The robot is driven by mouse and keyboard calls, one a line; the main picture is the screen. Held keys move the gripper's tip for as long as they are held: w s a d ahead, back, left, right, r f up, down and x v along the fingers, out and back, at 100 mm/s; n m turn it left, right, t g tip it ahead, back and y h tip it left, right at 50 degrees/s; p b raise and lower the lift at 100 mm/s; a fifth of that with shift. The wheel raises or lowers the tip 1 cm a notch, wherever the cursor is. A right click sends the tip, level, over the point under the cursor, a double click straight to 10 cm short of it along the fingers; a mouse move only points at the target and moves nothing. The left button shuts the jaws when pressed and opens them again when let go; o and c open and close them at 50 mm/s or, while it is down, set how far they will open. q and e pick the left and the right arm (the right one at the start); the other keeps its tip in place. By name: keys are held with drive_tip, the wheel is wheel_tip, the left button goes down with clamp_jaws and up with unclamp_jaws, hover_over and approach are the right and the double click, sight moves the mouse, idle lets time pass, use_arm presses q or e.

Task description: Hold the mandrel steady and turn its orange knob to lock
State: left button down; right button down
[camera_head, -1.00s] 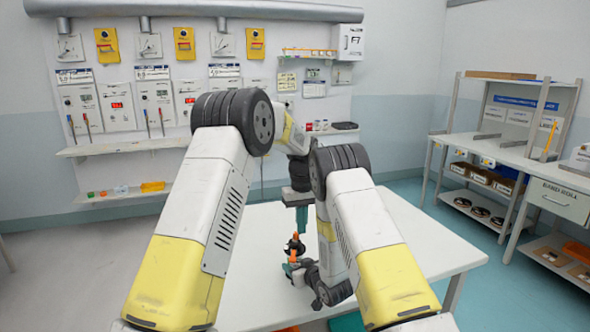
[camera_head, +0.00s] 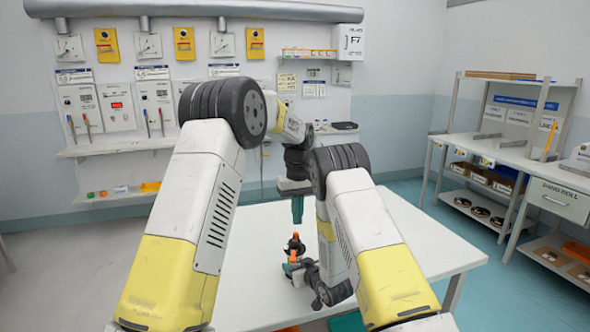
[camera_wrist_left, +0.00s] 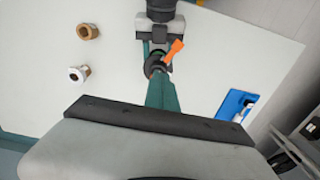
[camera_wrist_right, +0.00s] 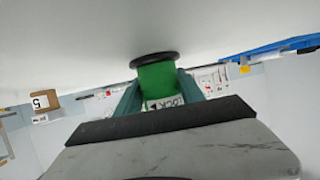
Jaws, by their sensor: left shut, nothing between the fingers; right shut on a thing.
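The mandrel stands upright on the white table. Its orange knob (camera_head: 294,236) is on top, and in the left wrist view the knob's arm (camera_wrist_left: 174,48) points up and right from a dark round head. In the right wrist view the mandrel's green body (camera_wrist_right: 157,79) carries a partly covered "LOCK" label and ends at a black disc. My right gripper (camera_head: 290,267) is shut around this body from the side, low near the table. My left gripper (camera_head: 297,221) points down above the knob, its teal fingers shut and empty, with a gap visible below them.
The white table (camera_head: 400,235) is largely clear on the right. A wall shelf (camera_head: 120,148) and a side bench (camera_head: 490,152) stand beyond.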

sight(297, 233)
use_arm(q)
drive_tip(key=shift+f, duration=3.1)
drive_tip(key=shift+w+a, duration=0.15)
drive_tip(key=shift+w, duration=0.3)
drive_tip(key=shift+s, duration=0.35)
wheel_tip(297, 233, up, 6)
